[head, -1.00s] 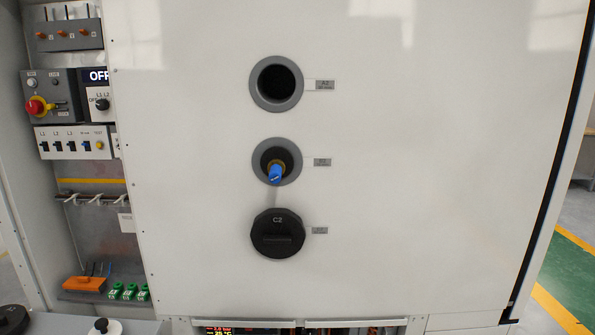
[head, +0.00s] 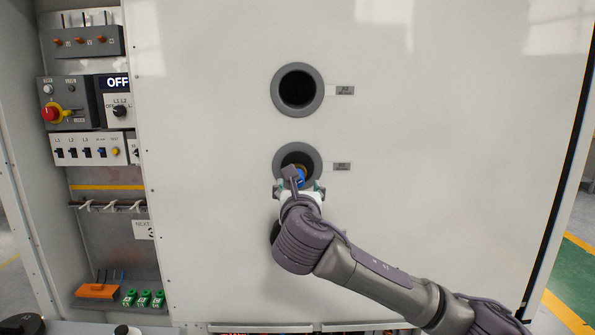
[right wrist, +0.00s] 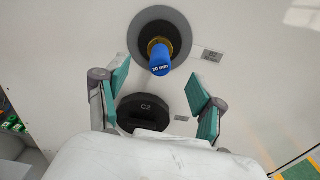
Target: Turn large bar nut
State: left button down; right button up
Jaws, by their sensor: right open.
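A blue-ended part (head: 300,176) with a brass-coloured collar sticks out of the middle round port (head: 317,160) in the white panel. It also shows in the right wrist view (right wrist: 160,62), with white lettering ending in "mm". I cannot tell whether this is the large bar nut or a tool on it. My right gripper (head: 299,187) is in front of and slightly below this port. In the right wrist view its green-padded fingers (right wrist: 158,88) are spread wide with nothing between them, the blue end showing beyond and above. My left gripper is out of view.
An empty dark port (head: 297,67) is above. A black round cap marked C2 (right wrist: 145,108) is below, mostly hidden by my right arm in the head view. A switch column with a red knob (head: 48,113) is at the left. The panel's right side is clear.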

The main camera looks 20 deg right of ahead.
jog(key=p+x, duration=0.2)
jog(key=x, duration=0.7)
jog(key=shift+w+d, duration=0.2)
jog(key=shift+w, duration=0.25)
jog(key=c, duration=1.1)
jog(key=shift+c, duration=0.2)
